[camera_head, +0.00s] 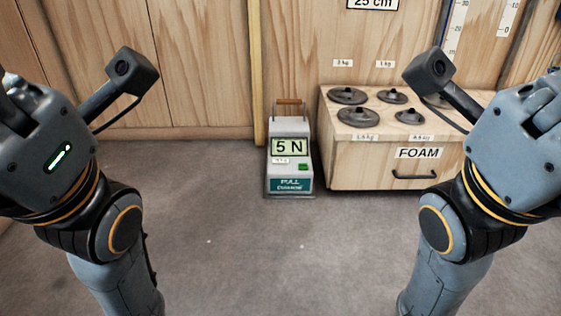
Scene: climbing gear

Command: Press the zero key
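A grey pull gauge (307,178) with a brown-topped handle (290,102) stands upright on the floor against the wooden wall. Its display (290,146) reads "5 N". A small green key (303,167) sits below the display on the right; its marking is too small to read. A small white label (280,160) is to the left of it. My two arms rise at the left and right edges, well apart from the gauge. The fingers of both grippers are outside the view, and nothing of mine touches the gauge.
A wooden box (345,165) marked "FOAM" stands close to the right of the gauge, with several dark round weights (348,96) on top and a black handle in front. The grey floor (270,260) before the gauge is clear. A wooden wall (200,60) closes the back.

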